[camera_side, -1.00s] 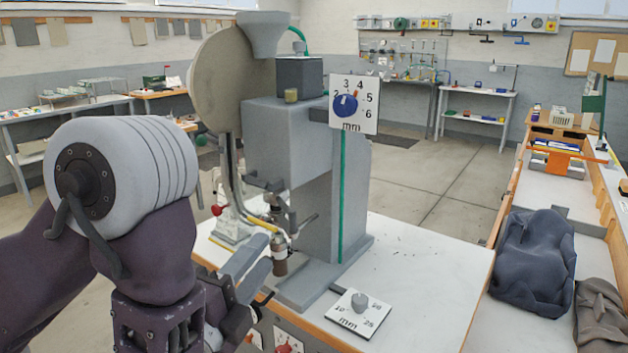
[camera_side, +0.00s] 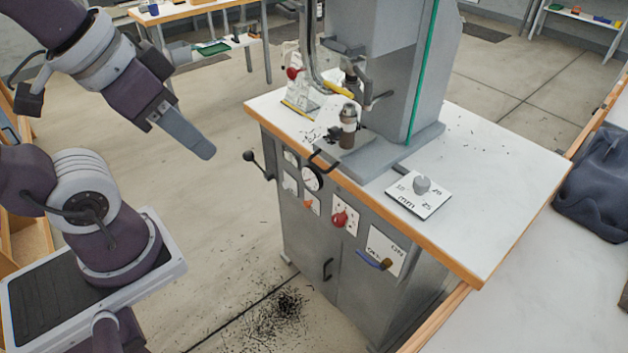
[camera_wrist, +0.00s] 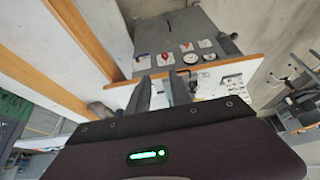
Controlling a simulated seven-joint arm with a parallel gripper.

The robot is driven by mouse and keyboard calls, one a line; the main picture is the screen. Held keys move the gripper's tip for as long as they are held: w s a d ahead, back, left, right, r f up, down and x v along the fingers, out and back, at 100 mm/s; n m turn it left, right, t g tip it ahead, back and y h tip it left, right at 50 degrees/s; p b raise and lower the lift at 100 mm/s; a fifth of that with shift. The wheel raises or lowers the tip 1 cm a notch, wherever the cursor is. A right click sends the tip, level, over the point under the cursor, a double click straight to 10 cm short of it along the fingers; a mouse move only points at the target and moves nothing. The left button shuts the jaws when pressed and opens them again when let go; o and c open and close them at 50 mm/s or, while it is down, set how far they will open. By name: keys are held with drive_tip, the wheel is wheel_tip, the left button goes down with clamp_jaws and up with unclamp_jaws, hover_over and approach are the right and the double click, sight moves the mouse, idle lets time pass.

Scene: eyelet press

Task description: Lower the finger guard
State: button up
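The eyelet press (camera_side: 385,60) stands on the cabinet table. Its tool area has a yellow-tipped lever (camera_side: 338,89) and a dark, brown-banded cylinder (camera_side: 348,125) above the base plate. No part is clearly identifiable as the guard. My gripper (camera_side: 205,150) is left of the press, in the air, clear of it and empty. In the wrist view, my gripper (camera_wrist: 160,84) shows two fingers apart, with the cabinet front beyond them.
A red-knobbed device (camera_side: 299,90) stands behind the tool. Open floor lies between arm and cabinet.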

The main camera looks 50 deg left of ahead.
drive_tip(key=w+r+n, duration=0.2)
drive_tip(key=w+r+n+y, duration=0.1)
drive_tip(key=w+r+n, duration=0.1)
drive_tip(key=w+n, duration=0.1)
drive_tip(key=w+r+n+g, duration=0.1)
drive_tip(key=w+r+n, duration=0.1)
drive_tip(key=w, duration=0.1)
drive_tip(key=shift+w+a+r+n+y, duration=0.2)
drive_tip(key=shift+r+n+y, duration=0.1)
drive_tip(key=shift+r+n, duration=0.1)
clamp_jaws()
drive_tip(key=n+g+y, duration=0.1)
drive_tip(key=n+y, duration=0.1)
drive_tip(key=n, duration=0.7)
approach(317, 102)
drive_tip(key=x, duration=0.5)
drive_tip(key=shift+s+a, duration=0.15)
drive_tip(key=shift+s, duration=0.1)
drive_tip(key=shift+w+f, duration=0.4)
